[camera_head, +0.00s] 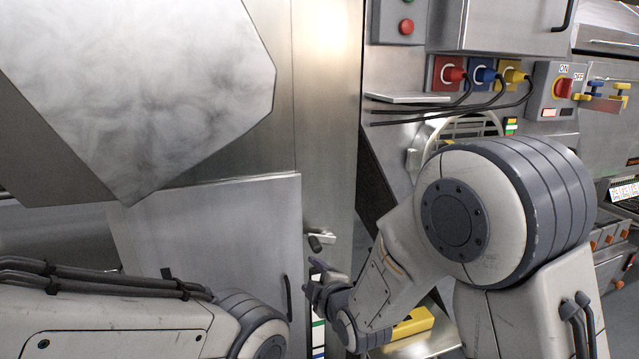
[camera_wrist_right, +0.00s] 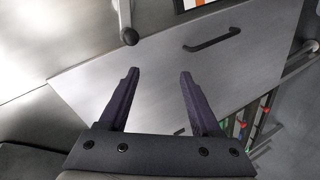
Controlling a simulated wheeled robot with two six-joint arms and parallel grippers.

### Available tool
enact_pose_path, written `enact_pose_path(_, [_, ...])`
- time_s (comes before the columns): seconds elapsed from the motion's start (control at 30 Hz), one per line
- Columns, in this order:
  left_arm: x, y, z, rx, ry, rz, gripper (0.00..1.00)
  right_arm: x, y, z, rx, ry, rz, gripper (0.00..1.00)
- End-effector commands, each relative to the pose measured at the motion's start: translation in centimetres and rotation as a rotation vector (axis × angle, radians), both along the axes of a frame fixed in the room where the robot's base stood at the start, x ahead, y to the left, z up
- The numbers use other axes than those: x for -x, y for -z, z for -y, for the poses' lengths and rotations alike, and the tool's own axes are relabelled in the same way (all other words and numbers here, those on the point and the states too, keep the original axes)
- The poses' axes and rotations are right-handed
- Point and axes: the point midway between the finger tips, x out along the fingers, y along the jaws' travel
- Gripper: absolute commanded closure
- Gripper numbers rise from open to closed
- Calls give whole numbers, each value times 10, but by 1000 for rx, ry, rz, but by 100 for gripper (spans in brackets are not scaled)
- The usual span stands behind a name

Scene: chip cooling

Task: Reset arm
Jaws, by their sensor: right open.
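My right gripper (camera_head: 318,284) is at the lower middle of the head view, in front of a grey metal cabinet. In the right wrist view its two dark fingers (camera_wrist_right: 160,88) stand wide apart with nothing between them. A grey cabinet door (camera_wrist_right: 150,75) with a dark bar handle (camera_wrist_right: 212,40) lies beyond the fingers. A lever handle (camera_head: 320,240) shows just above my right gripper in the head view, and a rounded handle end (camera_wrist_right: 129,36) is near the top of the wrist view. My left arm comes in from the lower left; its gripper is not visible.
A control panel with red, blue and yellow plugs (camera_head: 483,75) and a red rotary switch (camera_head: 563,88) is at the upper right. A round vent (camera_head: 465,128) is below the plugs, partly behind my right arm. A yellow item (camera_head: 413,323) sits low beside the right forearm.

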Motion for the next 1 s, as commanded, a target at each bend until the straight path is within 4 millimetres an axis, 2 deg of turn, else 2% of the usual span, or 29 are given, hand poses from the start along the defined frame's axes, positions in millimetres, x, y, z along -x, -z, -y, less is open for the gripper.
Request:
enact_pose_path(0.03, [0, -6, 0, 0, 0, 0, 38, 17, -8, -6, -45, 10, -97, 35])
enact_pose_path(0.17, [0, -14, 0, 0, 0, 0, 38, 68, -5, -10, -143, 80, -391, 35])
enact_pose_path(0.27, [0, -20, 0, 0, 0, 0, 38, 115, -5, -6, -194, 166, -610, 35])
enact_pose_path(0.37, [0, -26, 0, 0, 0, 0, 38, 167, -8, 4, -223, 281, -816, 35])
enact_pose_path(0.5, [0, -33, 0, 0, 0, 0, 38, 239, -16, 26, -226, 470, -1056, 35])
enact_pose_path(0.63, [0, -37, 0, 0, 0, 0, 38, 290, -24, 48, -201, 628, -1197, 35])
enact_pose_path(0.73, [0, -38, 0, 0, 0, 0, 38, 313, -28, 60, -183, 712, -1255, 35])
enact_pose_path(0.77, [0, -38, 0, 0, 0, 0, 38, 318, -29, 63, -179, 728, -1266, 38])
enact_pose_path(0.83, [0, -35, 0, 0, 0, 0, 38, 321, -26, 65, -183, 749, -1274, 38])
enact_pose_path(0.93, [0, -17, 0, 0, 0, 0, 38, 303, -9, 56, -245, 734, -1239, 38])
enact_pose_path(1.0, [0, 4, 0, 0, 0, 0, 38, 274, 9, 44, -332, 698, -1175, 38])
